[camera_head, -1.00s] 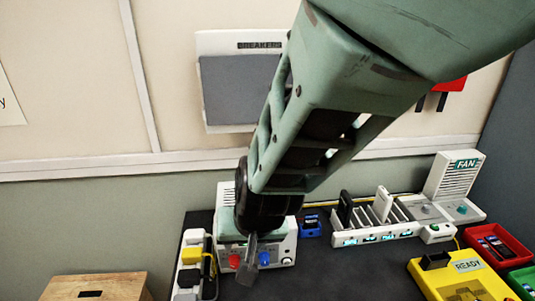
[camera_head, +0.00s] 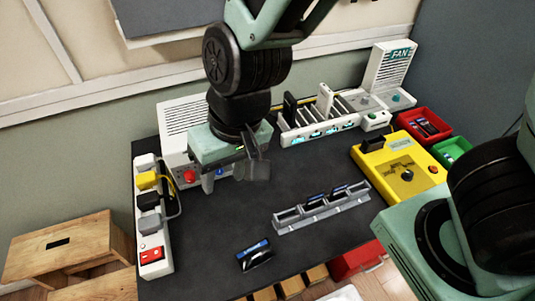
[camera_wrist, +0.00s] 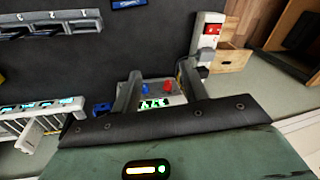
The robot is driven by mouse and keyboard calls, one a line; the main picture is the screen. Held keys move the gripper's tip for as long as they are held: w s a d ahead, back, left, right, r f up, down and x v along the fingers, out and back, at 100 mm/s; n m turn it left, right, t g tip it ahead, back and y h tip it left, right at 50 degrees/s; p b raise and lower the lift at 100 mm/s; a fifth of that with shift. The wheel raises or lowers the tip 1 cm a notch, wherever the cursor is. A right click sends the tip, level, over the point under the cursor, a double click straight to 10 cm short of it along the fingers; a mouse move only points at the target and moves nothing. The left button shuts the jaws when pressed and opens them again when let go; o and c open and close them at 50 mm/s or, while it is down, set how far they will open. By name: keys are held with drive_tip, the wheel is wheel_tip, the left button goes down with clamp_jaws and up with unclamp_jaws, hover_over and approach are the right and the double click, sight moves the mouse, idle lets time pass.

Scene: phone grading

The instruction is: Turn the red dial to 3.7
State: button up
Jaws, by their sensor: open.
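The red dial (camera_head: 189,176) is on the front of a white box (camera_head: 180,115), left of a blue dial (camera_head: 220,172). My gripper (camera_head: 252,163) is in front of the box, right of the red dial in the head view. In the wrist view my gripper (camera_wrist: 158,86) is open, its two fingers apart with nothing held. The red dial (camera_wrist: 168,87) and blue dial (camera_wrist: 146,89) show between the fingers, farther off. A green lit display (camera_wrist: 155,103) is beside them, too small to read. I cannot tell the dial's setting.
A power strip (camera_head: 150,222) with plugs stands left of the box. A grey slotted rack (camera_head: 320,208) and a blue-black phone (camera_head: 254,255) lie on the dark table. A yellow station (camera_head: 400,165) and red and green bins are at right.

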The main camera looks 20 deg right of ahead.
drive_tip(key=s+d+r+n+h+b, duration=0.1)
drive_tip(key=s+d+r+n, duration=0.1)
drive_tip(key=s+d, duration=0.4)
drive_tip(key=shift+s+d+r+n+g+b, duration=0.2)
drive_tip(key=shift+d+n+g+b, duration=0.25)
drive_tip(key=shift+n, duration=0.45)
drive_tip(key=shift+d, duration=0.1)
drive_tip(key=shift+s+d+r+n+h, duration=0.1)
drive_tip(key=shift+s+d+n+h, duration=0.2)
drive_tip(key=shift+d, duration=0.25)
drive_tip(key=shift+s+d+r+n+h, duration=0.1)
drive_tip(key=shift+s+d+n+h, duration=0.15)
drive_tip(key=shift+d, duration=0.3)
